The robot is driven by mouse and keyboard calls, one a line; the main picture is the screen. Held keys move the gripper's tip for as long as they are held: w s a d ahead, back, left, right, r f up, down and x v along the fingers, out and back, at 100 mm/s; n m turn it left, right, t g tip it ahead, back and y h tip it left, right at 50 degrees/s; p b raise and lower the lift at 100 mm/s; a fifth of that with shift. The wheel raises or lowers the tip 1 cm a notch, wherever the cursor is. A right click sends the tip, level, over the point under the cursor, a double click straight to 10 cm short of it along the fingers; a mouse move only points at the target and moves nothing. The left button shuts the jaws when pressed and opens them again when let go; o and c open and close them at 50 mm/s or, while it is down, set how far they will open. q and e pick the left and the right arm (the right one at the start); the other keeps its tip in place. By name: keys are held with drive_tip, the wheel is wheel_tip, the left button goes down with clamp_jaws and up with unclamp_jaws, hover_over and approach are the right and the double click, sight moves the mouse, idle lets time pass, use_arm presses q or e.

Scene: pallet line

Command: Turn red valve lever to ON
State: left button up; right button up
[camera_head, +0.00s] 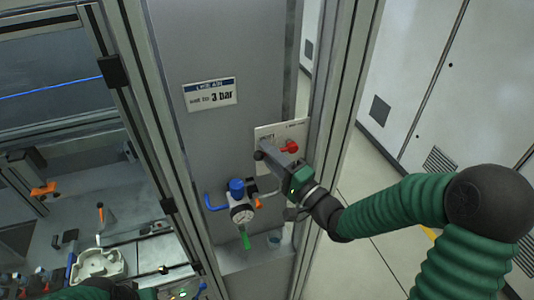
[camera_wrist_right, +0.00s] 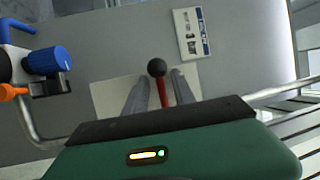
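The red valve lever (camera_head: 289,147) is mounted on a white plate (camera_head: 296,129) on the grey panel. Its black ball knob (camera_head: 258,155) shows left of the red part. In the right wrist view the red lever (camera_wrist_right: 163,93) and its knob (camera_wrist_right: 157,67) lie between the two fingers of my right gripper (camera_wrist_right: 160,88). Narrow gaps show on both sides of the lever, so the gripper looks open around it. In the head view my right gripper (camera_head: 268,154) partly covers the lever and plate. My left gripper is not visible; only part of my left arm shows at the bottom left.
A regulator with a blue knob (camera_head: 237,187) and round gauge (camera_head: 242,213) sits left of and below the valve, with a pipe between. A "3 bar" sign (camera_head: 210,94) is above. A frame post (camera_head: 336,95) stands close to the right. A workstation with a pale fixture (camera_head: 97,264) is at left.

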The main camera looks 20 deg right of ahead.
drive_tip(key=shift+w, duration=0.35)
drive_tip(key=shift+s, duration=0.15)
drive_tip(key=shift+c, duration=0.4)
drive_tip(key=shift+s, duration=0.15)
drive_tip(key=c, duration=0.5)
clamp_jaws()
drive_tip(key=shift+f, duration=0.15)
